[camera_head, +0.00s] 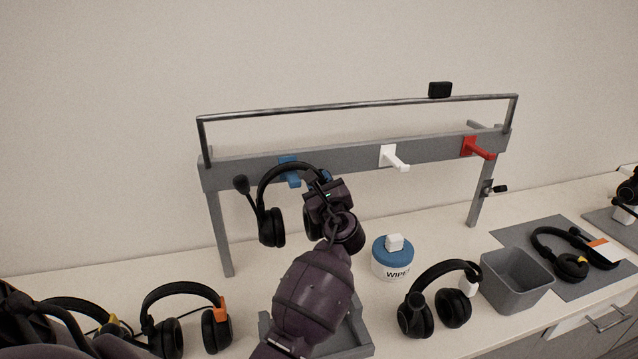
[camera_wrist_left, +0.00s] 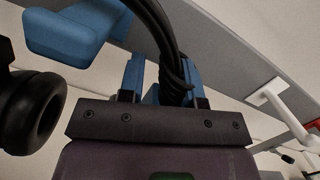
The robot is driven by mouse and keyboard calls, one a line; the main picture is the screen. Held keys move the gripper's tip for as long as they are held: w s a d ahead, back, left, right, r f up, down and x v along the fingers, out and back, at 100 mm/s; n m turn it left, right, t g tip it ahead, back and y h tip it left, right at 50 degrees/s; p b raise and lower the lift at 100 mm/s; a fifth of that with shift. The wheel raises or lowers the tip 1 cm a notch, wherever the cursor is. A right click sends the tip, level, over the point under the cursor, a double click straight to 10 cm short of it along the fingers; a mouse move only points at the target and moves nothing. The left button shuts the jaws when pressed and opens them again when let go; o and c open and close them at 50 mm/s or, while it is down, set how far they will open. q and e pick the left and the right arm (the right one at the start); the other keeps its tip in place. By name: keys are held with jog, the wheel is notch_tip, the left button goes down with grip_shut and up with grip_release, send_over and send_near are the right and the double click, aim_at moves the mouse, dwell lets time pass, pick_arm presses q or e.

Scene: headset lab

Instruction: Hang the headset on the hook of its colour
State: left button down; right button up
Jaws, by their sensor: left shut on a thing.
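My left gripper (camera_head: 322,192) is shut on the black headband of a headset (camera_head: 268,222) with a boom microphone. The headset hangs in the air at the rack's left end, one earcup left of the gripper, the other partly hidden behind it. In the left wrist view the band (camera_wrist_left: 165,40) runs between the blue fingers (camera_wrist_left: 160,88). The blue hook (camera_head: 290,172) shows behind and under the band's arc; in the left wrist view the hook (camera_wrist_left: 75,32) is left of the band. I cannot tell whether they touch. The headset's own colour mark is not clear. My right gripper is not in view.
The grey rack (camera_head: 345,163) also carries a white hook (camera_head: 394,158) and a red hook (camera_head: 478,148). Other headsets lie on the counter, one with an orange part (camera_head: 220,308), one near the wipes tub (camera_head: 393,268). A grey bin (camera_head: 516,282) stands at right.

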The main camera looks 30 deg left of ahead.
pick_arm(q)
jog(key=c, duration=0.7)
grip_release()
jog(key=shift+s+d+f, duration=0.1)
jog(key=shift+s+d, duration=0.05)
jog(key=shift+d, duration=0.05)
jog(key=v, duration=1)
jog(key=shift+s+d+b, duration=0.1)
jog(key=shift+d+b, duration=0.05)
jog(key=shift+b, duration=0.25)
